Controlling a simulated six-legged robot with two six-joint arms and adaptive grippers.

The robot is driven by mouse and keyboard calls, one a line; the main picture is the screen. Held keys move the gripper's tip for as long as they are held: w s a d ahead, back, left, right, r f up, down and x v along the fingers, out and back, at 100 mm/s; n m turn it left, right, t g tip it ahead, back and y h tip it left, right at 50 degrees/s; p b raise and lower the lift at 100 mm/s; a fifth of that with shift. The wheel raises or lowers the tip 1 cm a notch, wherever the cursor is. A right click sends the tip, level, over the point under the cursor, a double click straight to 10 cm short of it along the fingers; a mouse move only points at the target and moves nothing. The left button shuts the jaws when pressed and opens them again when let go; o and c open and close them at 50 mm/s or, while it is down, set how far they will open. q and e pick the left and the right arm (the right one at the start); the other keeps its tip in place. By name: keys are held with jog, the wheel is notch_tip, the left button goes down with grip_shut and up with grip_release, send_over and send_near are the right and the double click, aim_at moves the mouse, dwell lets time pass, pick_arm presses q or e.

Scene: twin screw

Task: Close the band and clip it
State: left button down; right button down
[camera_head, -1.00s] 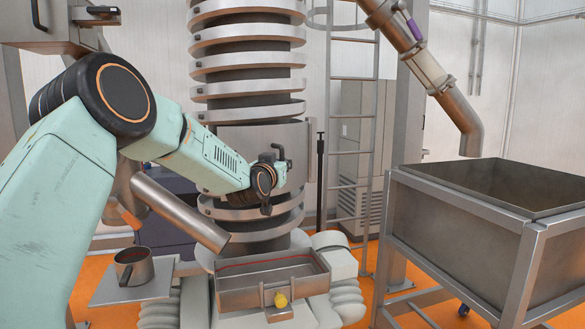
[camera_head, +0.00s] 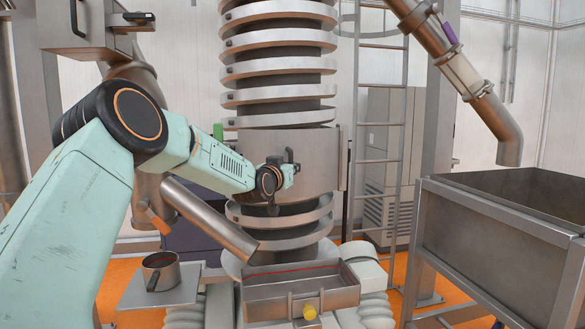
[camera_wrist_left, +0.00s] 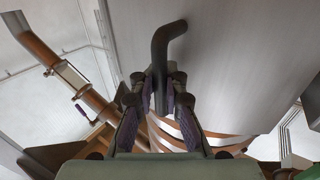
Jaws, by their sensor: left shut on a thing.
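The metal band (camera_head: 315,145) is a broad grey sheet around the front of the spiral column, with a free-looking edge at its right. A black bent handle (camera_head: 289,155) stands on its face. My left gripper (camera_head: 281,172) is at this handle. In the left wrist view, the purple-padded fingers of my left gripper (camera_wrist_left: 160,100) are shut around the handle (camera_wrist_left: 160,50), against the grey sheet (camera_wrist_left: 230,60). A green part (camera_head: 218,131) shows left of the band, partly behind my arm; whether it is a clip I cannot tell. My right gripper is out of view.
Below the column is an open metal tray (camera_head: 300,300) with a yellow knob (camera_head: 310,312). A sloping pipe (camera_head: 210,218) and a cup (camera_head: 160,270) are at left. A large metal bin (camera_head: 490,240) stands at right, with a ladder (camera_head: 385,150) behind.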

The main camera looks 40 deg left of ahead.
pick_arm(q)
jog(key=shift+a+f, duration=0.15)
jog(key=shift+f, duration=0.25)
jog(key=c, duration=1.8)
grip_release()
jog(key=o, duration=0.4)
jog(key=shift+s+a+r, duration=0.15)
jog(key=shift+r, duration=0.05)
jog(key=shift+r, duration=0.1)
jog(key=shift+d, duration=0.2)
jog(key=v, duration=1.1)
jog(key=shift+s, duration=0.4)
